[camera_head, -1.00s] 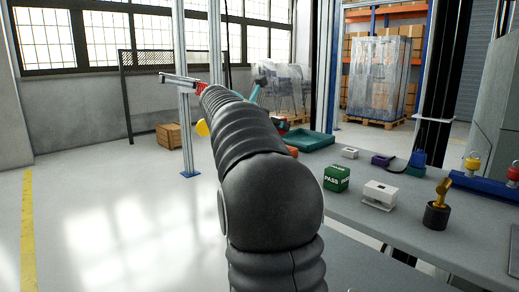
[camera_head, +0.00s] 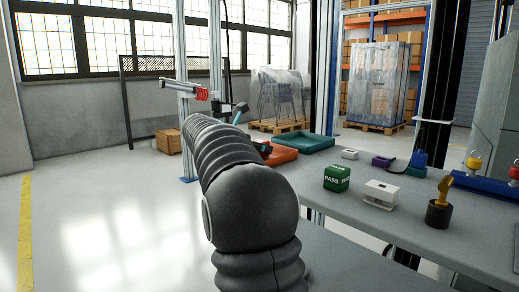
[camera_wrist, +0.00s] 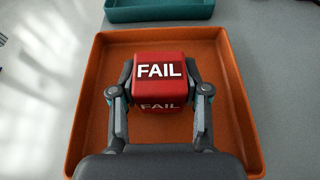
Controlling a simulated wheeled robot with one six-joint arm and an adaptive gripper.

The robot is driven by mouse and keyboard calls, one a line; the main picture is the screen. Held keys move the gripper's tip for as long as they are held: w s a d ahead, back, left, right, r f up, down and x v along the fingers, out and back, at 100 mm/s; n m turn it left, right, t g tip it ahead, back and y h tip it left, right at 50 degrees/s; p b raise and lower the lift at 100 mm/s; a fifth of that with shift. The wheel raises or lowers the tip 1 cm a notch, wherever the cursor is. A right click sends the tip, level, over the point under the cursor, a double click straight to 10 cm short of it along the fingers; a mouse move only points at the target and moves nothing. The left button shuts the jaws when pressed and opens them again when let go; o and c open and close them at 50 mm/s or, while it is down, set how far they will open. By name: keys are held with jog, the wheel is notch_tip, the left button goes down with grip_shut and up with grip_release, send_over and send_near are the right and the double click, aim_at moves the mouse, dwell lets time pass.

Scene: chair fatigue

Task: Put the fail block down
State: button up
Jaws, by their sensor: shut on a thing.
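The red fail block (camera_wrist: 160,72) shows its white FAIL label in the wrist view. My gripper (camera_wrist: 160,92) is shut on it, with one finger at each side. The block is over the inside of an orange tray (camera_wrist: 88,112), near its middle. I cannot tell whether it touches the tray floor. In the head view the orange tray (camera_head: 282,156) is at the table's far left corner, partly hidden by my arm. The block is not clearly seen there.
A teal tray (camera_head: 305,142) sits just behind the orange one. A green PASS block (camera_head: 337,178), a white device (camera_head: 380,194) and a black holder with a yellow part (camera_head: 438,213) stand on the grey table (camera_head: 370,235) to the right.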

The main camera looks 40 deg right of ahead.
jog(key=shift+f, duration=0.15)
jog(key=o, duration=1.2)
jog(key=shift+c, duration=0.2)
jog(key=shift+r, duration=0.2)
jog(key=p+v, duration=0.1)
jog(key=v, duration=1.1)
jog(key=shift+s+a+f, duration=0.1)
jog(key=shift+f, duration=0.05)
